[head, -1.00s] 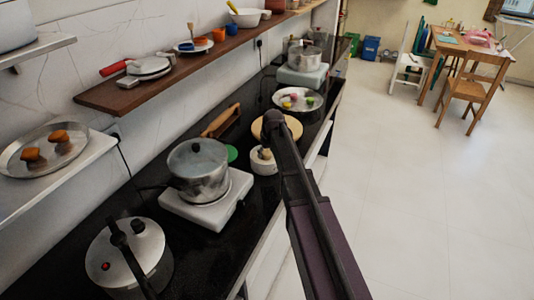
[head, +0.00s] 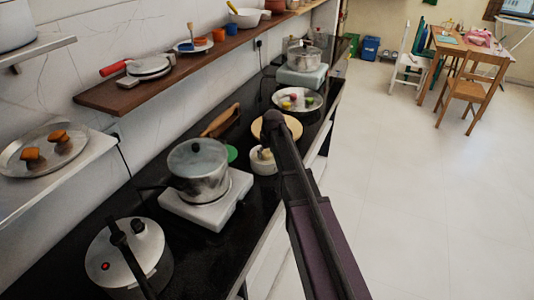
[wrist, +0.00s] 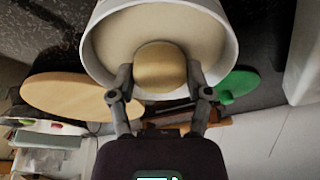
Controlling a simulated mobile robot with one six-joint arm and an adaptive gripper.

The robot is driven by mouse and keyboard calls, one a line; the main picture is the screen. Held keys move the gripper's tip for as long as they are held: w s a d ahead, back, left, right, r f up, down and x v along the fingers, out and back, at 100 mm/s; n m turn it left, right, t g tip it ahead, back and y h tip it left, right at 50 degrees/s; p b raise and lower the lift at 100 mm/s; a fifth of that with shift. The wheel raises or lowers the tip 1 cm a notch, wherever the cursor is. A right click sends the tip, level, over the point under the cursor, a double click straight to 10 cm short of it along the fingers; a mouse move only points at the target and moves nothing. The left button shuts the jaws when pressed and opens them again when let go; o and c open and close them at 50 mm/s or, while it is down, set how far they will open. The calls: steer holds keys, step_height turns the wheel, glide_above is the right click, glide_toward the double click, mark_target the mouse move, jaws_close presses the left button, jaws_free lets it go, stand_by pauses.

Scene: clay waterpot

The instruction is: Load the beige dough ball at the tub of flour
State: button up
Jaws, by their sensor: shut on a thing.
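The beige dough ball (wrist: 160,62) sits between the two fingers of my gripper (wrist: 160,76) in the wrist view. My gripper is shut on it. The white round tub of flour (wrist: 228,42) is right beyond the ball, with pale flour (wrist: 118,42) inside. The ball overlaps the flour in this view; I cannot tell whether it touches it. In the head view, the tub (head: 263,166) stands on the black counter, with my arm above it. The fingers are small and partly hidden there.
A round wooden board (head: 292,127) lies behind the tub, and a green disc (head: 232,153) lies to its left. A steel pot (head: 198,170) on a white stove stands close to the left. A plate of coloured balls (head: 298,101) is farther back.

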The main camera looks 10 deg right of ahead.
stand_by(0.5)
steer(key=shift+r+p, duration=3.5)
steer(key=shift+p, duration=0.05)
steer(key=shift+f, duration=0.1)
